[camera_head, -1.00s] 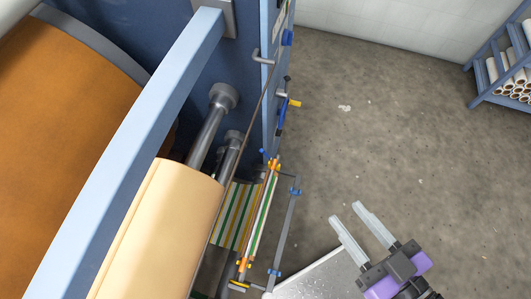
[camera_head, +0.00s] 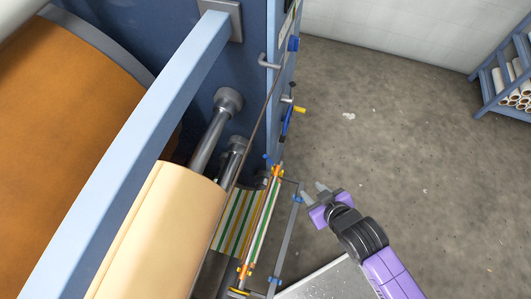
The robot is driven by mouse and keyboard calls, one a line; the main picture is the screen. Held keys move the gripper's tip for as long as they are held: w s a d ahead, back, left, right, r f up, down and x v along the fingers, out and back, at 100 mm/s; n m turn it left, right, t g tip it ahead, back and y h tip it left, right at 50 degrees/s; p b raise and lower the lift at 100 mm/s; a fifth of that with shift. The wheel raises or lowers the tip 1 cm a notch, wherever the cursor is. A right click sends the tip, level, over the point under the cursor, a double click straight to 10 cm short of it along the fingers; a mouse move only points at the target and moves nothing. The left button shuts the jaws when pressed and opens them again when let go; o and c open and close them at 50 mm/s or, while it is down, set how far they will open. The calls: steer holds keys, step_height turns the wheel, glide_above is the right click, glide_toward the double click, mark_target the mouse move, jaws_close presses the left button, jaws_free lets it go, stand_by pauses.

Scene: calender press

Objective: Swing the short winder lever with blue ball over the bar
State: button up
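The winder holds green, yellow and white striped material (camera_head: 238,218) beside a thin orange-ended bar (camera_head: 262,222). A narrow grey bar (camera_head: 287,238) runs alongside on the right. It carries one small blue part (camera_head: 298,198) near its top and another (camera_head: 277,279) near its bottom. A further small blue part (camera_head: 267,157) sits at the upper end of the winder. I cannot tell which of these is the short lever's ball. My gripper (camera_head: 313,191) is just right of the upper blue part on the grey bar. Its fingers look apart and empty, pointing up-left. Contact cannot be judged.
The blue machine frame (camera_head: 180,90) and a cream roll (camera_head: 155,235) fill the left. A blue handle (camera_head: 287,122) and a yellow knob (camera_head: 299,110) stick out above the winder. A rack (camera_head: 500,68) stands far right. The floor between is clear.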

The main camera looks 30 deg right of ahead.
steer(key=w+f+g, duration=0.2)
steer(key=w+f, duration=0.1)
steer(key=w, duration=0.2)
step_height(320, 180, up, 6)
steer(key=g+y+b, duration=0.1)
steer(key=g, duration=0.6)
glide_above(266, 156)
steer(key=shift+r+m, duration=0.15)
steer(key=shift+m, duration=0.25)
steer(key=shift+f, duration=3.85)
steer(key=shift+c, duration=0.3)
jaws_close()
